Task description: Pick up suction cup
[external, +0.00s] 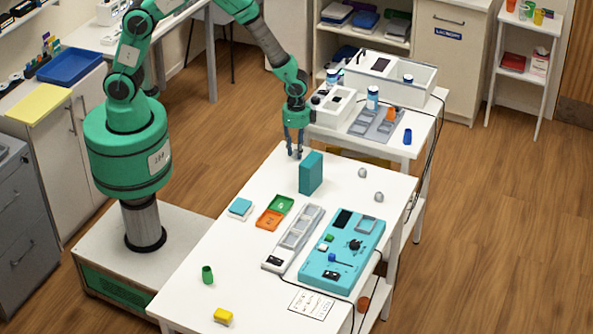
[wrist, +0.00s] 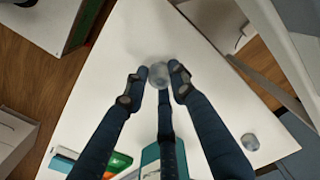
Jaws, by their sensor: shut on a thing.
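My gripper (external: 296,152) is low over the back left part of the white table, just behind and left of an upright teal block. In the wrist view its dark fingers (wrist: 157,84) are closed around a small, pale grey, rounded thing (wrist: 158,75), which looks like a suction cup. In the external view the fingers hide it. Whether it touches the table is hard to tell. Two similar small grey things lie apart on the table to the right, one farther back (external: 362,172) and one nearer (external: 379,197).
The teal block (external: 311,173) stands close to my fingers. Green (external: 281,204) and orange (external: 268,219) trays, a grey strip of compartments (external: 296,236) and a teal control panel (external: 341,250) lie farther forward. A second table (external: 398,153) with equipment stands behind.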

